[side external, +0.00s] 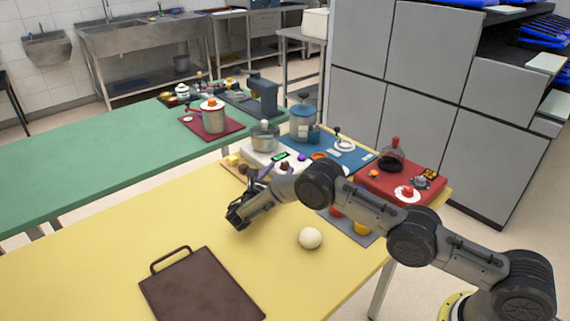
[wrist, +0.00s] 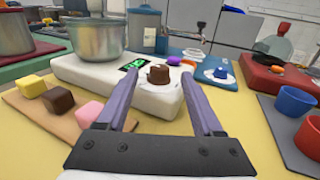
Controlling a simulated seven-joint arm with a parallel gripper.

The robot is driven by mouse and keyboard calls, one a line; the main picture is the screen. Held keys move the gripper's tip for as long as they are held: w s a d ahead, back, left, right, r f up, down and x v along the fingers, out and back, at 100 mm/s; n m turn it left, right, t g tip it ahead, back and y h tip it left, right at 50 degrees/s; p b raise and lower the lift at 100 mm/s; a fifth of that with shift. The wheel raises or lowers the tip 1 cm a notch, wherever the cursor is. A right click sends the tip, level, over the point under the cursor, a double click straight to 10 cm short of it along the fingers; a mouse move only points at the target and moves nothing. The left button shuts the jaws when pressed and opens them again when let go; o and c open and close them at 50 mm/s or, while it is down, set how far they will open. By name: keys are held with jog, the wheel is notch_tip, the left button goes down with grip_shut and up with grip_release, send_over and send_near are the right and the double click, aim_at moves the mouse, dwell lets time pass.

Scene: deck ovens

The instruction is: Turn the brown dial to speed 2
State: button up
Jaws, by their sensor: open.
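The brown dial (wrist: 159,75) sits on a white dial plate on the front of a white mixer-like unit (wrist: 90,70), which has a lit green display (wrist: 134,64) and a metal bowl (wrist: 98,32). In the wrist view the dial lies between and beyond the fingertips of my open gripper (wrist: 172,78), with no visible contact. In the side external view my gripper (side external: 238,215) is above the yellow table, in front of the white unit (side external: 272,158). Speed marks around the dial are too small to read.
A board with yellow, brown and pink cubes (wrist: 59,101) lies left of my gripper. Red and blue cups (wrist: 295,103) stand at right, near a red unit (side external: 390,185). A pale ball (side external: 310,238) and a dark board (side external: 200,288) lie on the yellow table. A blue unit (side external: 328,150) stands behind.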

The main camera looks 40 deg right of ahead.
aim_at(283, 165)
jog(key=shift+x, duration=2.3)
grip_shut()
